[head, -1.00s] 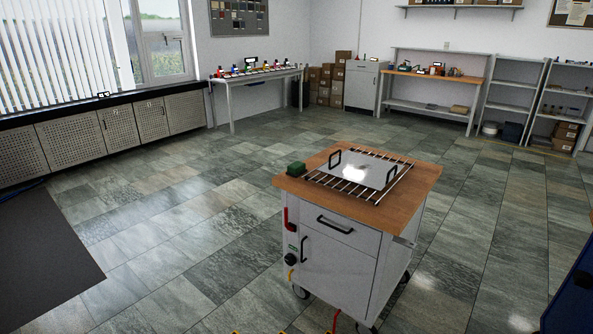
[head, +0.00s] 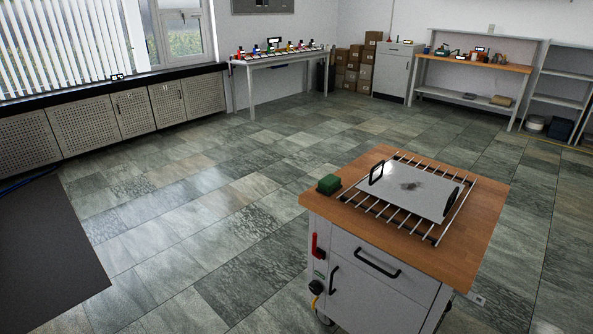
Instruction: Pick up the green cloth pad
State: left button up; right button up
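The green cloth pad (head: 329,184) is a small green block-like pad. It lies on the wooden top of a white wheeled cart (head: 471,233), near the top's left corner, beside a metal rack. Neither of my grippers shows in the head view. Nothing covers the pad.
A metal bar rack (head: 387,207) on the cart top carries a pale plate (head: 420,193) with two black handles. Open tiled floor lies left of and behind the cart. A dark mat (head: 45,255) lies at the left. Benches and cabinets line the walls.

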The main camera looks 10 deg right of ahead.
aim_at(327, 185)
jog(key=i+j+u, duration=0.1)
jog(key=i+u, duration=0.25)
jog(key=i, duration=0.3)
jog(key=i+l+u, duration=0.1)
jog(key=i+u, duration=0.2)
jog(key=i, duration=0.35)
jog(key=i+j+z, duration=0.1)
jog(key=i+z, duration=0.15)
jog(key=z, duration=0.15)
jog(key=i+j+z, duration=0.2)
jog(key=z, duration=0.2)
jog(key=i+j+z, duration=0.25)
jog(key=z, duration=0.15)
jog(key=i+j+z, duration=0.1)
jog(key=z, duration=0.4)
jog(key=i+j+z, duration=0.1)
jog(key=z, duration=0.35)
jog(key=i+j+z, duration=0.15)
jog(key=z, duration=0.35)
